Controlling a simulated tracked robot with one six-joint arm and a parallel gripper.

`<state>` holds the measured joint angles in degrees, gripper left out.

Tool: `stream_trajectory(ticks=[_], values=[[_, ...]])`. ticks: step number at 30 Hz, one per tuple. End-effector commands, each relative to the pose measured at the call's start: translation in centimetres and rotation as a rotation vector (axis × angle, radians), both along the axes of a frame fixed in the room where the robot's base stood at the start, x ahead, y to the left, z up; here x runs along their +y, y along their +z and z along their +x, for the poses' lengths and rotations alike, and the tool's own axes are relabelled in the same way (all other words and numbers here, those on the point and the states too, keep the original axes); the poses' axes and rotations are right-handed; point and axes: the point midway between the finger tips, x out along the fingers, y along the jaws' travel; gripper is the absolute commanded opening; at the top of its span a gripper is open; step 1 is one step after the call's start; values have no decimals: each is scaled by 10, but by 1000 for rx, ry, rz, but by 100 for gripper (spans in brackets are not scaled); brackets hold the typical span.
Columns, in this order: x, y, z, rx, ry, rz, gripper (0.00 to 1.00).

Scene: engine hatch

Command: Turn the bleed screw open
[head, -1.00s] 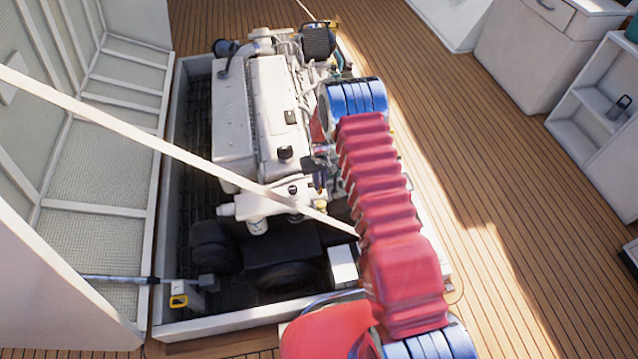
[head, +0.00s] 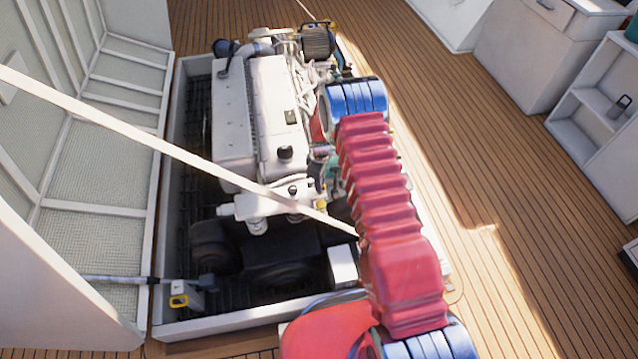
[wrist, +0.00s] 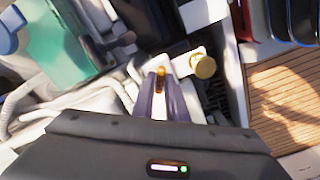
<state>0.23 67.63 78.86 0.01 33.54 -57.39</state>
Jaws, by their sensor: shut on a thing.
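In the wrist view, my gripper (wrist: 161,98) points down into the side of the engine, its two narrow purple-grey fingers close together. They are shut on a small brass piece that looks like the bleed screw (wrist: 160,77); only a thin strip of it shows between them. How far the screw is turned cannot be told. In the head view, the white engine (head: 275,115) sits in the open hatch, and my red and blue arm hides the gripper and the screw.
A larger brass cap (wrist: 203,67) stands just right of the fingers. A teal part (wrist: 62,42) and pale hoses (wrist: 35,108) lie to the left. The raised hatch lid (head: 95,195) is left of the engine. A pale strut (head: 165,143) crosses in front of it.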

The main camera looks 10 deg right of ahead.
Motion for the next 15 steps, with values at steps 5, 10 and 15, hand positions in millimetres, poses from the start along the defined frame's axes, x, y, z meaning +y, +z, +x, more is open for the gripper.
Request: stream_trajectory(ticks=[5,10,15], values=[[0,0,0,-1,165,0,0],[0,0,0,-1,319,0,0],[-1,0,0,-1,445,0,0]])
